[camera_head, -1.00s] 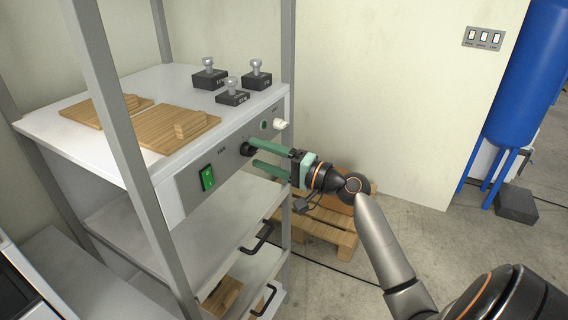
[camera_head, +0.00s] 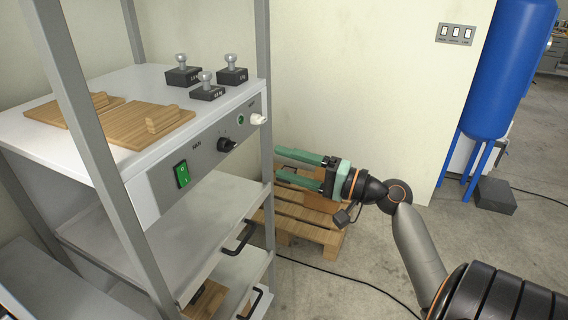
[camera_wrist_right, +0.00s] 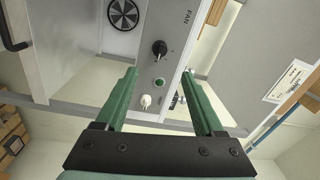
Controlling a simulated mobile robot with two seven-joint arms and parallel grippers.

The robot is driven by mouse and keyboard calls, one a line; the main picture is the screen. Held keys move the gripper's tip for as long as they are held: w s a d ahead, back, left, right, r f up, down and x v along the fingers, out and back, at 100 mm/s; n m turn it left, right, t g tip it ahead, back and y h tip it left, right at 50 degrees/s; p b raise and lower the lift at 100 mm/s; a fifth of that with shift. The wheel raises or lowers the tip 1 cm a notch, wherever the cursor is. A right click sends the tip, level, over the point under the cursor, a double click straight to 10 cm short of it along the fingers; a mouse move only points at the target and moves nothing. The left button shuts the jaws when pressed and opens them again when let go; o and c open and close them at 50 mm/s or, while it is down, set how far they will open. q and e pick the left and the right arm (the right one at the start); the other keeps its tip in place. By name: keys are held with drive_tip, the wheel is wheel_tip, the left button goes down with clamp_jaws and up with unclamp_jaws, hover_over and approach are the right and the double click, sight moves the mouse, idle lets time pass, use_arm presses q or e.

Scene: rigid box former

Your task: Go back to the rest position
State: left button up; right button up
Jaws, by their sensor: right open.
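My right gripper (camera_head: 300,168) has green fingers and is open and empty. In the head view it is to the right of the machine's front panel, clear of it, in front of the wall and above a wooden pallet. In the right wrist view its two fingers (camera_wrist_right: 165,95) stand apart with nothing between them. The black fan knob (camera_head: 227,145) sits on the panel, apart from the fingers; it also shows in the right wrist view (camera_wrist_right: 159,48). My left gripper is not in view.
The white-topped machine (camera_head: 140,82) stands in a grey metal frame (camera_head: 84,130). It carries wooden boards (camera_head: 140,127) and several black weights (camera_head: 207,93). A green switch (camera_head: 182,174) and a white knob (camera_head: 258,119) are on its panel. The pallet (camera_head: 300,225) lies on the floor. A blue tank (camera_head: 505,70) stands at right.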

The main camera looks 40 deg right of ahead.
drive_tip(key=s+a+f+n+g+h, duration=0.1)
drive_tip(key=a+f+n+g+h, duration=0.15)
drive_tip(key=f, duration=0.95)
drive_tip(key=s+a+f+n+g+h, duration=0.1)
drive_tip(key=a+f+g+h, duration=0.2)
drive_tip(key=f, duration=0.9)
drive_tip(key=s+a+f+n+g, duration=0.1)
drive_tip(key=s+a+f+n, duration=0.4)
drive_tip(key=s+a+f, duration=0.1)
drive_tip(key=s+a+f+n+g, duration=0.1)
drive_tip(key=s+a+f+n, duration=0.4)
drive_tip(key=a, duration=0.6)
wheel_tip(320, 180, down, 3)
drive_tip(key=shift+s+y+p, duration=0.45)
drive_tip(key=shift+s, duration=0.5)
drive_tip(key=shift+g, duration=0.25)
